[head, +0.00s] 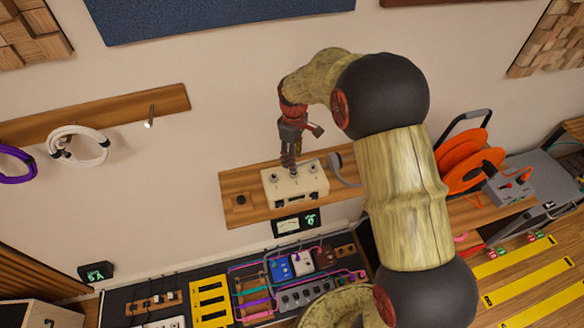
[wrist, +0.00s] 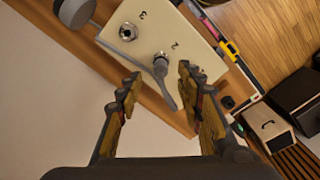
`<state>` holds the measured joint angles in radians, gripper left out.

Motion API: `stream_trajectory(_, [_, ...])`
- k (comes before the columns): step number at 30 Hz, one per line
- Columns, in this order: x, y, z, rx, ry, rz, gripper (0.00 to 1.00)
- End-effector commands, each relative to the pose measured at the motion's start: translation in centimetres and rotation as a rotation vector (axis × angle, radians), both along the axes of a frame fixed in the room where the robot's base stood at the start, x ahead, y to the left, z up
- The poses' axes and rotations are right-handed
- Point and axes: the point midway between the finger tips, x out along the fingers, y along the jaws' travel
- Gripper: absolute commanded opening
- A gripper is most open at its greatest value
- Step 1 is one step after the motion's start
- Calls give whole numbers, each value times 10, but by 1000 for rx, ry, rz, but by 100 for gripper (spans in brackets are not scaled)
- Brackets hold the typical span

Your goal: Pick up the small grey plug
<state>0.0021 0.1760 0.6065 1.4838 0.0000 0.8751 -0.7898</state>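The small grey plug (wrist: 161,65) appears to stand in the socket marked 2 on a cream box (wrist: 185,40). A thin grey cable or strip runs beside it. In the head view the cream box (head: 308,190) sits on a wooden wall shelf, and the plug is hard to make out beneath my fingers. My gripper (head: 290,160) points down just above the middle of the box. In the wrist view my gripper (wrist: 159,80) is open and empty, with one finger on each side of the plug in the picture. I cannot tell whether the fingertips reach its height.
A socket marked 3 (wrist: 128,31) is beside the plug. A grey disc on a stem (head: 335,160) stands just right of the box. A small dark block (head: 240,200) is on the shelf's left. A pedalboard (head: 235,295) lies below; an orange cable reel (head: 465,165) stands right.

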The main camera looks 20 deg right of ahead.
Motion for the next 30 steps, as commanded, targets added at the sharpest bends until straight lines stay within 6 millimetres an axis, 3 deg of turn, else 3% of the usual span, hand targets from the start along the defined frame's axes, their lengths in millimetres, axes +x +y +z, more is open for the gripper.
stream_trajectory(12, [-1,1,-50,0,1,-2,37])
stream_trajectory(20, [-1,1,-53,0,0,-2,37])
stream_trajectory(30, [-1,1,-53,0,0,-2,19])
